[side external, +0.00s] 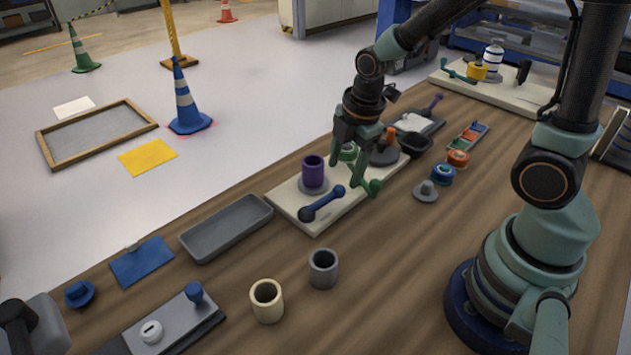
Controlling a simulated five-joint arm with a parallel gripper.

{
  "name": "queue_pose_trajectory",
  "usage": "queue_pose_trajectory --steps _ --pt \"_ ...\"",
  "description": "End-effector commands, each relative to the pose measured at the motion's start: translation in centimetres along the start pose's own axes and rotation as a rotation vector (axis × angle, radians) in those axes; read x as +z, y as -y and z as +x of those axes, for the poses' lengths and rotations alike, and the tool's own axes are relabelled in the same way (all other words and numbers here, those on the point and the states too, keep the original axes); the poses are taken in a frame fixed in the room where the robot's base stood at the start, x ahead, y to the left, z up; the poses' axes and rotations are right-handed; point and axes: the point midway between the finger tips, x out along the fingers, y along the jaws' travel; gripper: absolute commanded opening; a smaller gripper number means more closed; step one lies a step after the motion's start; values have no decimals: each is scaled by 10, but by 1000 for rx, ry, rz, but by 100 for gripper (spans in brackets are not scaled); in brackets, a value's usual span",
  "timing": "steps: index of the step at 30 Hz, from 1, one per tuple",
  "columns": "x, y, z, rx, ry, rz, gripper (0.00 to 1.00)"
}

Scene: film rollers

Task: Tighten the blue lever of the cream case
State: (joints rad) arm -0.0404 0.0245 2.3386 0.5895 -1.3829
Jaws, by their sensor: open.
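The cream case (318,224) is a flat cream block on the wooden table. The blue lever (322,204) lies along its near edge, a bar with a round knob at each end. A purple cylinder (312,172) stands upright behind the lever on a grey disc. My gripper (347,166) is open over the case, to the right of the purple cylinder and above and right of the lever. A green part (374,187) shows at the case's right edge, partly hidden by a finger. I cannot tell whether the fingers touch anything.
A grey tray (226,228), a cream cup (266,300) and a grey cup (323,268) stand nearer the camera. A dark bowl (413,144) and several small rollers lie to the right. Another cream board (510,92) stands at the back. Table between the cups and case is clear.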

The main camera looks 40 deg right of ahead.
Motion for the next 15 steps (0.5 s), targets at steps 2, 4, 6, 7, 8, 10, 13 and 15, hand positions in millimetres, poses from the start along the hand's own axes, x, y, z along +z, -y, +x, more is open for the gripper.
queue_pose_trajectory --steps 2,4,6,7,8,10,13,15 --pt "1 2 14 -6 2 1 66" --pt "1 1 24 -6 2 1 66" --pt "2 1 34 -6 2 1 66" --pt "2 1 38 -5 2 1 66" --pt "2 1 42 -5 2 1 66" --pt "2 1 51 -4 2 2 66" --pt "3 1 62 -3 2 2 66" --pt "3 0 68 -3 2 2 66"
